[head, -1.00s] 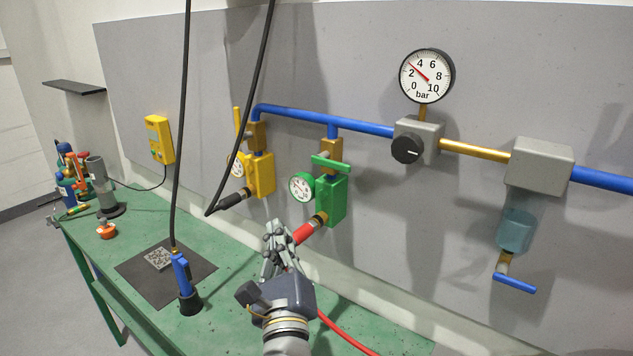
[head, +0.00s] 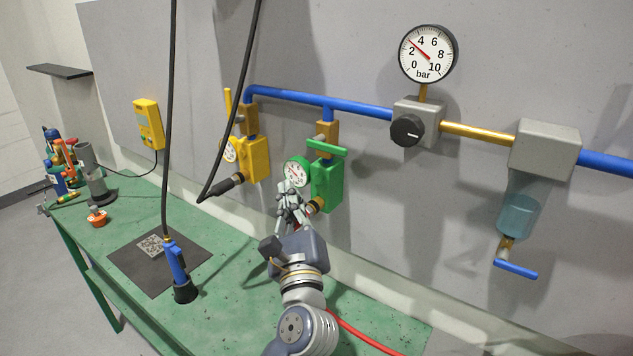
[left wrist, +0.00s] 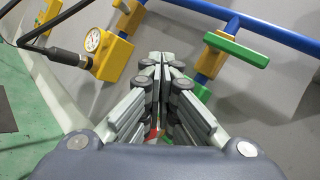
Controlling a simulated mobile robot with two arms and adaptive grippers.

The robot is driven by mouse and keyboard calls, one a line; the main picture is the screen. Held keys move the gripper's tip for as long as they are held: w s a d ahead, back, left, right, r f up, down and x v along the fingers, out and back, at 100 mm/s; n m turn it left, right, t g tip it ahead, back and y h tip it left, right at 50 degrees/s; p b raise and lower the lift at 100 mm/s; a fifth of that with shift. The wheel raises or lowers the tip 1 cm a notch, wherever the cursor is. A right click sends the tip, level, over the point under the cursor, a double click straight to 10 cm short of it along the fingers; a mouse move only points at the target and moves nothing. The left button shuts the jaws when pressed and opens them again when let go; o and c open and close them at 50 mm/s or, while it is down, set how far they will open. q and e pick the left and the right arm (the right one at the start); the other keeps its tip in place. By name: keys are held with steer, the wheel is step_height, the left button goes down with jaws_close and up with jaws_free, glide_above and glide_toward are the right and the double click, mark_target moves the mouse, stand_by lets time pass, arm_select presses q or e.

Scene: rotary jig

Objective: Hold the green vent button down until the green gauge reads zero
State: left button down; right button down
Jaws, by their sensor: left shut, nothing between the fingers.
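The green valve block (head: 328,188) is on the grey wall panel under the blue pipe, with a green lever handle (head: 326,146) lying across its top. The green gauge (head: 297,171) is on its left side; its red needle shows, but the reading is too small to tell. My left gripper (head: 291,188) is shut and empty, its fingertips just below the gauge and in front of the block's left side. I cannot tell whether they touch. I cannot make out the green vent button. In the left wrist view, my shut fingers (left wrist: 165,62) hide most of the green block (left wrist: 196,90).
The yellow valve block (head: 258,158) with its gauge (head: 230,150) is to the left. A black hose hangs near it. A red hose (head: 360,338) runs below on the right. The large wall gauge (head: 428,54) reads about 3 bar. A blue-handled tool (head: 180,268) stands on the green bench.

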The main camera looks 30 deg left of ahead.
mark_target(317, 180)
arm_select(q)
steer(key=w, duration=0.3)
steer(key=shift+w, duration=0.2)
steer(key=shift+w+d, duration=0.1)
steer(key=shift+w, duration=0.35)
arm_select(e)
steer(key=shift+s+d+f, duration=0.1)
steer(key=shift+s+d, duration=0.45)
steer(key=shift+s, duration=0.35)
steer(key=shift+w, duration=0.4)
steer(key=shift+a, duration=0.35)
arm_select(q)
steer(key=shift+w, duration=0.1)
steer(key=shift+w+d, duration=0.1)
steer(key=shift+w, duration=0.25)
arm_select(e)
steer(key=shift+d, duration=0.15)
